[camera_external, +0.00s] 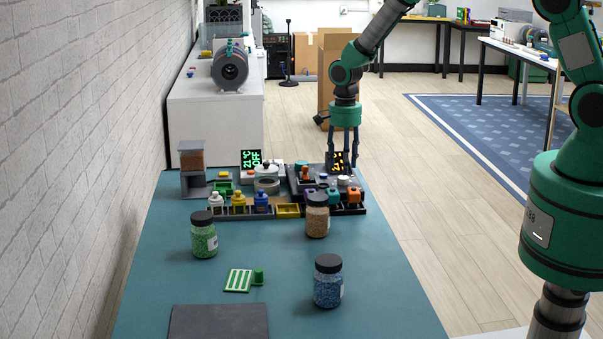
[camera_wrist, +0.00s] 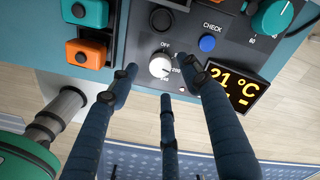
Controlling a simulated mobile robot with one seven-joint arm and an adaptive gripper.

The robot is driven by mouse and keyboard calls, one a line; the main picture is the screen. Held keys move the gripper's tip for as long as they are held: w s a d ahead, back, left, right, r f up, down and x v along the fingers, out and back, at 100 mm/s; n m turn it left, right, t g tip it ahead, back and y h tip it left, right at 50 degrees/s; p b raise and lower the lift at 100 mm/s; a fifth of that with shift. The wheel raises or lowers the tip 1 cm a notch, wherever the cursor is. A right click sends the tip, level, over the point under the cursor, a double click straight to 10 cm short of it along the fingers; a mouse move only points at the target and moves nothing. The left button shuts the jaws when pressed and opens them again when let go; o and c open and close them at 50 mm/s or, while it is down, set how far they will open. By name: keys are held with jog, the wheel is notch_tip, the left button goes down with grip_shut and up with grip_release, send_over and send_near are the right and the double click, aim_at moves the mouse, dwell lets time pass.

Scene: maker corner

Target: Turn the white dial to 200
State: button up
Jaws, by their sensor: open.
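The white dial (camera_wrist: 160,66) sits on a dark panel in the wrist view, with "OFF" printed above it and "200" at its right. Its pointer direction is too small to read. My gripper (camera_wrist: 158,82) is open. Its blue-grey fingers stand apart around and just in front of the dial, and I cannot tell whether any finger touches it. In the external view my gripper (camera_external: 343,162) points down over the right end of the dark device (camera_external: 300,185) at the far edge of the teal table; the dial is hard to make out there.
Beside the dial are a black knob (camera_wrist: 162,20), a blue CHECK button (camera_wrist: 207,43), a teal knob (camera_wrist: 272,17) and a lit display (camera_wrist: 238,88) reading 21 °C. Orange (camera_wrist: 86,53) and teal blocks stand left. Jars (camera_external: 328,280) occupy the nearer table.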

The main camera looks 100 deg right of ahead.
aim_at(343, 178)
notch_tip(343, 178, up, 8)
dwell(0.4)
dwell(0.3)
jog(key=s+a+r+n+t+h, duration=0.15)
jog(key=a+r+n, duration=0.95)
jog(key=a+r, duration=1.6)
jog(key=s+a+r+n+t+b, duration=0.1)
jog(key=s+a+r+n+t, duration=0.2)
jog(key=s+a+r+n, duration=0.5)
jog(key=s+a+n+t+y, duration=0.1)
jog(key=s+a+n, duration=0.4)
jog(key=s+a, duration=0.8)
jog(key=shift+s+r+n, duration=0.3)
jog(key=shift+s+r, duration=0.1)
jog(key=shift+s, duration=0.7)
